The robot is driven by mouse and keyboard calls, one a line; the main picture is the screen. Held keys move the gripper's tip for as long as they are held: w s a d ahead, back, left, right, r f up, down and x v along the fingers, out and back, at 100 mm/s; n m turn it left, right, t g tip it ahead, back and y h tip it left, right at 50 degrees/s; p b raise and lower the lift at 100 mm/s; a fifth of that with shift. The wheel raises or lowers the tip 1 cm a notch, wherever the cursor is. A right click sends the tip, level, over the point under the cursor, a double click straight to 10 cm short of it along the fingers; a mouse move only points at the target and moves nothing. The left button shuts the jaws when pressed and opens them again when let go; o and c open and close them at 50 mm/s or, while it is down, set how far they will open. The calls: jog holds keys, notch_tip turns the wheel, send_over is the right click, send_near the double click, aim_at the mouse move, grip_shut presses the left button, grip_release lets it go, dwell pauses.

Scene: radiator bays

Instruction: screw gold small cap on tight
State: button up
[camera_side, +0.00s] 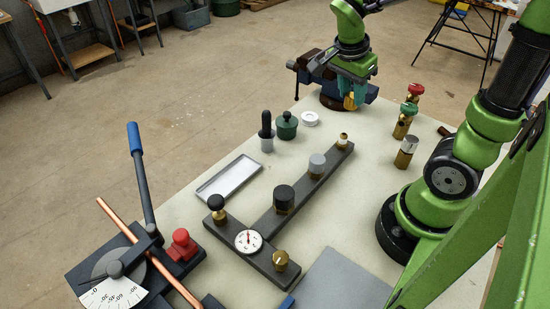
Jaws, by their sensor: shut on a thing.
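My gripper (350,97) is at the top centre, pointing down, with its teal fingers shut on a small gold piece that looks like the gold small cap (350,103). The gripper is above and beyond the far end of a dark T-shaped manifold (262,222). A small brass stub with a pale top (343,139) stands at that far end, apart from the held piece. The manifold also carries a grey cap (317,162), a black cap (284,197), a black knob (216,206), a dial gauge (248,240) and a larger gold cap (280,259). The fingertips are small in view.
A dark vise (308,66) is close behind my gripper. Brass valves with red (415,91), green (408,108) and grey (410,145) tops stand right. A green pot (287,125), a white ring (309,118) and a grey tray (229,178) lie left. A pipe bender (140,190) stands front left.

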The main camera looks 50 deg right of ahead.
send_over(343, 135)
jog(key=shift+f, duration=3.7)
jog(key=shift+f, duration=1.1)
jog(key=o, duration=1.1)
jog(key=v, duration=1.7)
jog(key=shift+d, duration=0.15)
jog(key=shift+c, duration=0.2)
